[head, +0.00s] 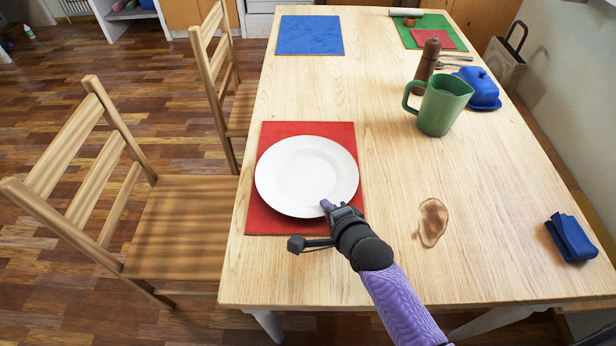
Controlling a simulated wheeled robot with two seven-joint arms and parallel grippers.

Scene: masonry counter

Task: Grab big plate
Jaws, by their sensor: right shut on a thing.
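The big plate (303,172) is white and round. It appears to lie flat over the red placemat (258,225) on the left side of the wooden table. My right gripper (328,208) is at the plate's near right rim, shut on it. The fingers are small in the view and partly hidden by the gripper body. My left gripper is not in the head view.
A green mug (441,106), a brown pepper mill (426,62) and a blue butter dish (480,90) stand at the right. A brown stain (432,222) and a folded blue cloth (571,238) lie nearer. Wooden chairs (185,215) line the left edge. The table's middle is clear.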

